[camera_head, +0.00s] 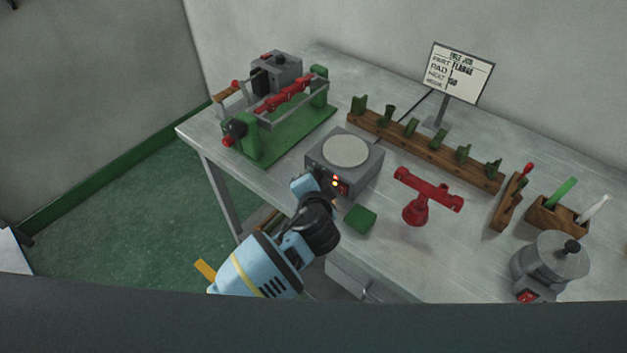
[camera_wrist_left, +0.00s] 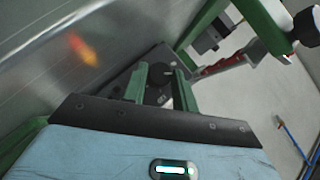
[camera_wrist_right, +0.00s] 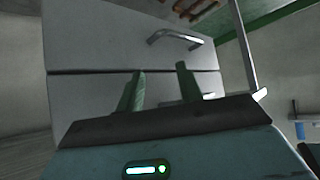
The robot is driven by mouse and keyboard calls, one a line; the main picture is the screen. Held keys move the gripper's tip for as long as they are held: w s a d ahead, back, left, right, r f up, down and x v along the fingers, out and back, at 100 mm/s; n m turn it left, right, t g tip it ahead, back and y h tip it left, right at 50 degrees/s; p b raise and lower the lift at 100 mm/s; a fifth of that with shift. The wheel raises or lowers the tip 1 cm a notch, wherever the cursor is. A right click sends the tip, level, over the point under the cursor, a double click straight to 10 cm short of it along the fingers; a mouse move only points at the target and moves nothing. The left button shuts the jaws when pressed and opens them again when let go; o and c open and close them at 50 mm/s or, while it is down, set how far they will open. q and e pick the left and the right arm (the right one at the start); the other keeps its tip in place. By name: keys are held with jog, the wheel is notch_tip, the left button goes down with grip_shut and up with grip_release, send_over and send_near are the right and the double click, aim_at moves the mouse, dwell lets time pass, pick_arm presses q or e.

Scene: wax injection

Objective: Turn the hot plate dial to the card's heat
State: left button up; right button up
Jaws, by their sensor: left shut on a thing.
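The grey hot plate (camera_head: 368,171) with its round pale top stands near the table's front edge in the head view. Its front carries small lit lamps and a red switch (camera_head: 343,188). My left gripper (camera_head: 326,183) is at the left part of that front, shut on the dial. The dial is hidden in the head view; in the left wrist view a dark round part (camera_wrist_left: 156,78) shows between the green fingers. The dial's setting cannot be read. The card (camera_head: 461,73) stands on a post at the back, its lines too small to read fully. My right gripper (camera_wrist_right: 161,84) is open and empty.
A green-based machine (camera_head: 290,135) stands left, a wooden rack (camera_head: 425,150) behind. A green block (camera_head: 360,220) and red stand (camera_head: 416,210) are right of my left gripper. A grey pot (camera_head: 550,262) is far right. A drawer unit (camera_wrist_right: 95,95) faces my right gripper.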

pick_arm(q)
jog(key=o, duration=1)
jog(key=shift+v, duration=3.95)
